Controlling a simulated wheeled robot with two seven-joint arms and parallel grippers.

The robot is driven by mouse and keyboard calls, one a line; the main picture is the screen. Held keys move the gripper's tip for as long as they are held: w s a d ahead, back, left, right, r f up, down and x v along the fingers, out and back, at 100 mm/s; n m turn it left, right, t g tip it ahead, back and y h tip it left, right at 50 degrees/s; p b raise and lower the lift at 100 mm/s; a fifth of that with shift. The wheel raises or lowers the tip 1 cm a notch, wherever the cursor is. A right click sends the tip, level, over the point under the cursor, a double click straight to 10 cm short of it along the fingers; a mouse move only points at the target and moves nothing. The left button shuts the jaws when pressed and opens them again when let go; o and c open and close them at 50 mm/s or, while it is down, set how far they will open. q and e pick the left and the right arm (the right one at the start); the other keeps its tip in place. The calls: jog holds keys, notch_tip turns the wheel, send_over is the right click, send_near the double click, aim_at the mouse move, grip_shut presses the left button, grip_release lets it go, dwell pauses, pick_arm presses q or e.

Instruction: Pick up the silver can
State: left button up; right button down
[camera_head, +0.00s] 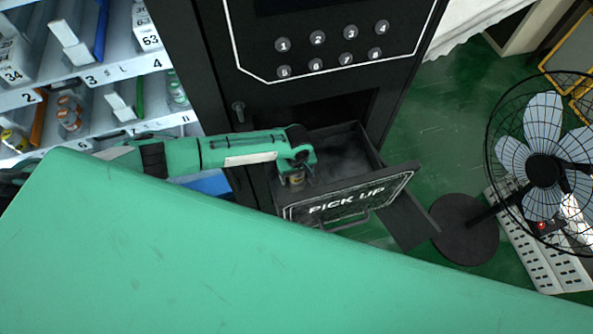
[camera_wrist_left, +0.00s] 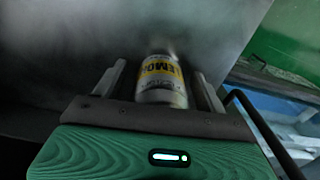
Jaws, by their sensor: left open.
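The silver can (camera_wrist_left: 160,82) has a yellow band with dark lettering that reads like "LEMO". In the left wrist view it stands between my two left fingers, with its upper part blurred. In the head view a small part of the can (camera_head: 297,180) shows under my left gripper (camera_head: 293,184), inside the open drawer marked "PICK UP" (camera_head: 345,203). My left gripper is open, with a finger on either side of the can. I cannot tell whether either finger touches it. My right gripper is not in view.
The drawer sticks out of a dark vending machine with numbered buttons (camera_head: 318,38). Shelves (camera_head: 75,85) with small goods stand at the left. A fan (camera_head: 543,165) stands on the green floor at the right. A large green surface (camera_head: 230,265) fills the foreground.

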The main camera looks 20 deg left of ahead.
pick_arm(q)
jog(key=shift+c, duration=0.4)
jog(key=c, duration=1.1)
jog(key=shift+o, duration=0.2)
jog(key=shift+r, duration=0.15)
